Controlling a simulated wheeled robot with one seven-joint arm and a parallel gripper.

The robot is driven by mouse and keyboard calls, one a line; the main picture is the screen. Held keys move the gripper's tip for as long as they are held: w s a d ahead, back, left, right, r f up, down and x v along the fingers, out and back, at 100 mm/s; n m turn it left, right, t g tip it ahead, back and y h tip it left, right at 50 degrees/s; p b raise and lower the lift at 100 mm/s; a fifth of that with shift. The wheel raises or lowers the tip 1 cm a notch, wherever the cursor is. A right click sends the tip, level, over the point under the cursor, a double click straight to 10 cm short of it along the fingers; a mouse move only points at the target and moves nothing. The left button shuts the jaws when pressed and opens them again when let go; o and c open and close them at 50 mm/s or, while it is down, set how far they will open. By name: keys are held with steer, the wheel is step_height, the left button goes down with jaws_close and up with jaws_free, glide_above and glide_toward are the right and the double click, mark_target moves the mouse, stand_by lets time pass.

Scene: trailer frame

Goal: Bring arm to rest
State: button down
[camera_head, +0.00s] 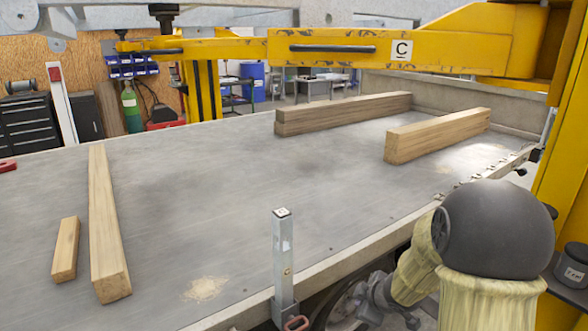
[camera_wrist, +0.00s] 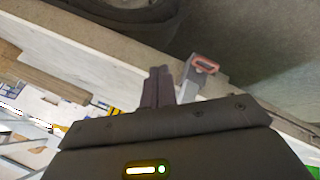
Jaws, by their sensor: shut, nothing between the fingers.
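My gripper (camera_wrist: 158,72) shows in the wrist view as two dark fingers side by side. It is shut with nothing between the fingers. My arm (camera_head: 497,235), with a dark round joint and a cream cover, is bent at the lower right of the head view, beside the trailer's near edge. The gripper's fingertips are not clear in the head view. In the wrist view a metal post with a reddish handle (camera_wrist: 204,64) lies just right of the fingers; I cannot tell whether they touch.
The grey trailer bed (camera_head: 230,185) holds several wooden beams, including a long one (camera_head: 105,220) at left and one (camera_head: 437,135) at right. A metal post (camera_head: 284,255) stands at the near edge. A yellow frame (camera_head: 400,50) spans the back. The bed's middle is clear.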

steer(key=s+a+r+m+g+h, duration=0.1)
steer(key=s+m+g, duration=0.1)
steer(key=s+m, duration=0.6)
steer(key=s+a+r+m+g+h, duration=0.15)
steer(key=s+m, duration=0.35)
steer(key=s, duration=0.5)
step_height(320, 180, up, 22)
steer(key=d+p, duration=0.1)
steer(key=p, duration=2.1)
steer(key=shift+w+r+g, duration=0.15)
steer(key=shift+w+g, duration=0.1)
steer(key=shift+g, duration=0.2)
steer(key=shift+y, duration=0.25)
